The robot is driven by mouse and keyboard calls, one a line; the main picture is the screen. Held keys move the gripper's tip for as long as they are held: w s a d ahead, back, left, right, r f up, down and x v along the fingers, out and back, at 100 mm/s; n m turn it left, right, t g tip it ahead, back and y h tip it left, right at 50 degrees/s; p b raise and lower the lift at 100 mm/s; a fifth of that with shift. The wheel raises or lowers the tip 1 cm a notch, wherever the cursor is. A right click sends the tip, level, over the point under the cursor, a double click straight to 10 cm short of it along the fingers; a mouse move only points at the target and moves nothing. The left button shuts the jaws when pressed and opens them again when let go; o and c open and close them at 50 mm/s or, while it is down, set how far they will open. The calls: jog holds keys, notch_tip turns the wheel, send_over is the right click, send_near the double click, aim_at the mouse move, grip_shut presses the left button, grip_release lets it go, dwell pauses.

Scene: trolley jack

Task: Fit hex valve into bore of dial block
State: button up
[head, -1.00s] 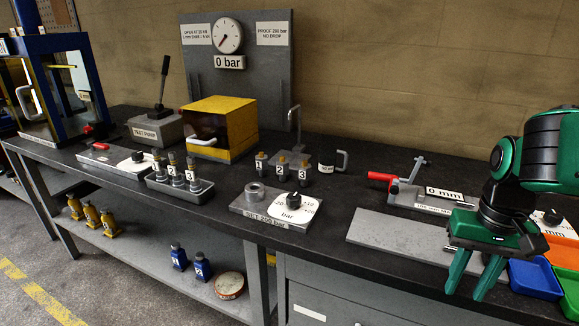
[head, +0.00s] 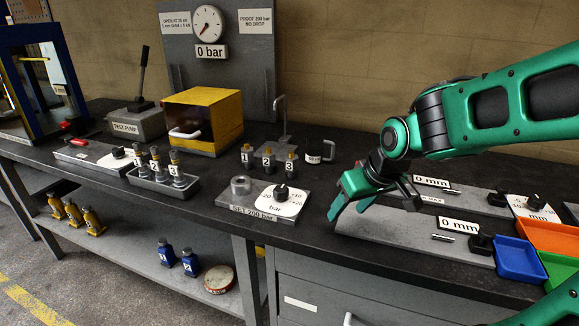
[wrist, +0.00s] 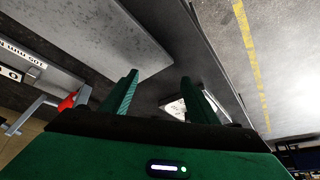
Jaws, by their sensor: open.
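The dial block (head: 228,205) is a grey plate labelled "SET 200 bar" near the bench's front edge, with a white dial and black knob. Its bore (head: 240,184) is in a round grey boss on the left and looks empty. Numbered valves with dark bodies stand in a grey tray (head: 162,181) left of the block. Similar brass-topped numbered pieces (head: 268,160) stand behind it. I cannot tell which one is the hex valve. My gripper (head: 350,208) is open and empty, right of the block and apart from it. Its fingers also show in the wrist view (wrist: 160,77).
A grey plate with "0 mm" gauges (head: 445,240) lies under and right of my arm. Blue (head: 520,262) and orange trays sit at the right end. A yellow box (head: 202,120), test pump (head: 140,123) and gauge board (head: 210,75) stand behind. Bench between block and gripper is clear.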

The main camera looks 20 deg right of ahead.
aim_at(296, 164)
jog(key=w+a+n+t+y, duration=0.1)
jog(key=w, duration=0.3)
jog(key=w+a+n+t+y, duration=0.1)
jog(key=w+a, duration=0.1)
jog(key=w, duration=0.2)
jog(key=w+a+f+n+t+y, duration=0.1)
jog(key=w, duration=0.3)
jog(key=shift+w+a, duration=0.15)
jog(key=shift+a, duration=0.05)
jog(key=w+t, duration=0.1)
jog(key=w, duration=0.1)
jog(key=w+d+r+t+y, duration=0.1)
jog(key=w, duration=0.2)
jog(key=w+d+t, duration=0.1)
jog(key=w, duration=0.1)
jog(key=shift+w+d+r+t, duration=0.1)
jog(key=shift+w+r+t, duration=0.1)
jog(key=shift+r+t, duration=0.15)
jog(key=shift+w+f, duration=0.1)
jog(key=shift+w, duration=0.25)
jog(key=x, duration=1)
jog(key=shift+w+a, duration=0.1)
jog(key=shift+a, duration=0.15)
grip_shut()
